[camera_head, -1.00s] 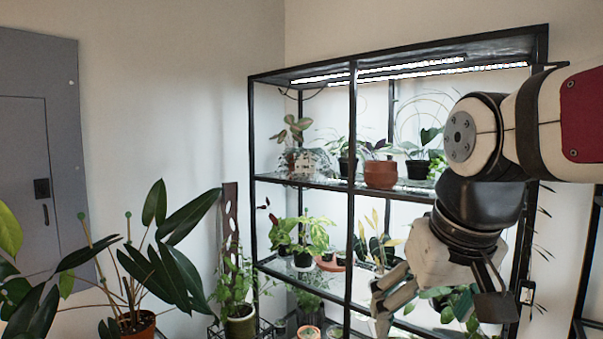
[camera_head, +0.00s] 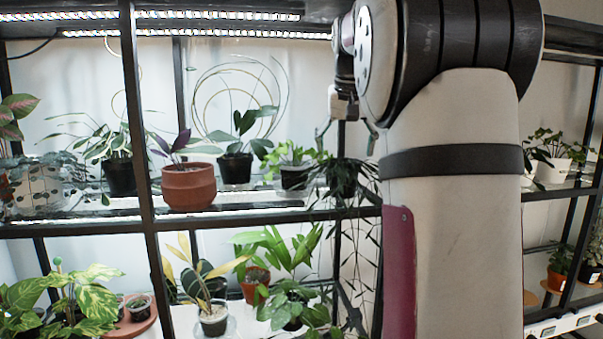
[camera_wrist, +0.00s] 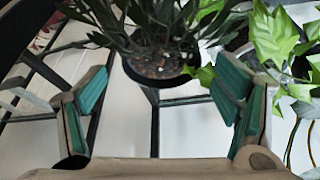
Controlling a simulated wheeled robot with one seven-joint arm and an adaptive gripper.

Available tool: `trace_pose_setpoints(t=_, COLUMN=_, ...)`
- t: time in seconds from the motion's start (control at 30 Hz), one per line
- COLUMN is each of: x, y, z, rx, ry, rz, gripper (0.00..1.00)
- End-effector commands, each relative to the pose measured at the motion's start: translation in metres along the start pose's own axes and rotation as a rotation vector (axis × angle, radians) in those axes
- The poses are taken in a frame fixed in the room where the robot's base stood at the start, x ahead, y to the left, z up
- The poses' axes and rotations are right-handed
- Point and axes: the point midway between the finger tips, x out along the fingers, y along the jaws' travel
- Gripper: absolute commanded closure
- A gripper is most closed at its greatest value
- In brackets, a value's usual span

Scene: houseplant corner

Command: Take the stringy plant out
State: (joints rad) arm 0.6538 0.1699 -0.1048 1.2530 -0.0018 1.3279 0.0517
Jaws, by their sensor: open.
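The stringy plant (camera_head: 345,182) sits at the right end of the upper shelf, with thin dark strands trailing down past the shelf edge. In the wrist view its dark pot with brown soil (camera_wrist: 155,66) shows at the top middle, leaves spreading upward. My gripper (camera_head: 347,135) is just above the plant in the head view, partly hidden by my arm. In the wrist view my gripper (camera_wrist: 165,105) is open, with its green-padded fingers wide apart and nothing between them. The pot appears beyond the fingertips, and I see no contact.
A bright green plant (camera_head: 295,160) stands close to the left on the same shelf; its leaves (camera_wrist: 275,38) also show in the wrist view. A terracotta pot (camera_head: 188,187) is farther left. A black shelf post (camera_head: 135,120) stands at left. More plants fill the lower shelf.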

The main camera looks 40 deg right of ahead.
Motion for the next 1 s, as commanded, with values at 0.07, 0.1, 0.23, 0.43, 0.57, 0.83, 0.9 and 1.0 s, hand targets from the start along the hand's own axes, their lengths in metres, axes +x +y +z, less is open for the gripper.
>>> trace_pose_setpoints(t=0.07, x=0.002, y=0.004, z=-0.002, rx=0.007, ry=-0.001, rz=0.004, gripper=0.17)
trace_pose_setpoints(t=0.1, x=0.005, y=0.005, z=-0.003, rx=0.008, ry=-0.002, rz=0.004, gripper=0.17)
trace_pose_setpoints(t=0.23, x=0.018, y=0.004, z=-0.002, rx=0.008, ry=-0.003, rz=0.004, gripper=0.17)
trace_pose_setpoints(t=0.43, x=0.040, y=0.002, z=0.000, rx=0.007, ry=-0.003, rz=0.003, gripper=0.17)
trace_pose_setpoints(t=0.57, x=0.059, y=0.000, z=0.001, rx=0.006, ry=-0.003, rz=0.003, gripper=0.17)
trace_pose_setpoints(t=0.83, x=0.075, y=-0.001, z=0.001, rx=0.006, ry=0.000, rz=0.003, gripper=0.17)
trace_pose_setpoints(t=0.9, x=0.075, y=-0.001, z=0.001, rx=0.006, ry=0.000, rz=0.003, gripper=0.17)
trace_pose_setpoints(t=1.0, x=0.075, y=-0.001, z=0.000, rx=0.006, ry=0.000, rz=0.003, gripper=0.24)
